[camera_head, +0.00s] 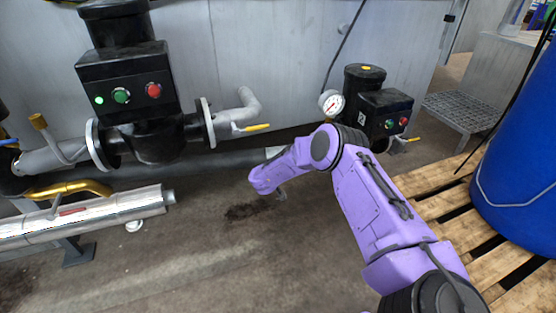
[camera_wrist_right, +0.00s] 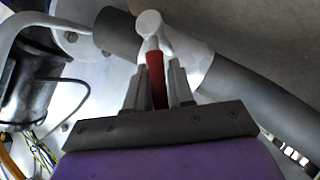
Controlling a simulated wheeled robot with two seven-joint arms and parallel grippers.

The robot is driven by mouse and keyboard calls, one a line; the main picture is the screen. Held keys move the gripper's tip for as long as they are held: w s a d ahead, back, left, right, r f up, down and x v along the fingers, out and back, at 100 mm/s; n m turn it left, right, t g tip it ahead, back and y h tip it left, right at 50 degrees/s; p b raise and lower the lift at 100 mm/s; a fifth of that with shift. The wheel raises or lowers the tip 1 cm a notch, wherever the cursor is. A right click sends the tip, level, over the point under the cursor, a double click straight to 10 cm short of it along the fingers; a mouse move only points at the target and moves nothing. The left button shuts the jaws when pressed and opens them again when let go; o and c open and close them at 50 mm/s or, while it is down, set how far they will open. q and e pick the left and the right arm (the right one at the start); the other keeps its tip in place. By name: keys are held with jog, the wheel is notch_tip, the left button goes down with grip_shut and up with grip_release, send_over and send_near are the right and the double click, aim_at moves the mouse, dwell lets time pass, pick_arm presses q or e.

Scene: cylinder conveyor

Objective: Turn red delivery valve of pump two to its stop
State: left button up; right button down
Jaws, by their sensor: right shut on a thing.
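The red delivery valve's handle (camera_wrist_right: 156,80) shows in the right wrist view as a short red bar running to a pale rounded hub (camera_wrist_right: 150,24). My right gripper (camera_wrist_right: 158,88) is shut on it, one grey finger on each side. In the head view my purple right arm reaches in from the lower right and its wrist (camera_head: 266,183) ends low in front of a dark pipe. The red handle is hidden there. A black pump (camera_head: 385,112) with a gauge stands behind the arm; another black pump (camera_head: 152,140) stands at left. My left gripper is not in view.
Yellow-handled valves (camera_head: 250,127) sit on the pumps' pipework. A blue drum (camera_head: 520,150) stands on a wooden pallet (camera_head: 440,206) at right. The floor at lower left centre is clear.

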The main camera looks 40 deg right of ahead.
jog(key=shift+s+d+r+m+t+y+p, duration=0.2)
jog(key=shift+d+m+y+p, duration=0.35)
jog(key=shift+y+p, duration=0.4)
jog(key=shift+s+d+r+m+t+y+p, duration=0.15)
jog(key=shift+d+m+y+p, duration=0.55)
jog(key=shift+y, duration=0.4)
jog(key=shift+s+d+r+m+t+y+p, duration=0.2)
jog(key=shift+d+m+y+p, duration=0.25)
jog(key=shift+y+p, duration=0.55)
jog(key=c, duration=1.1)
grip_release()
jog(key=shift+d, duration=0.1)
jog(key=p+v, duration=0.4)
jog(key=v, duration=0.6)
jog(key=shift+s+r, duration=0.25)
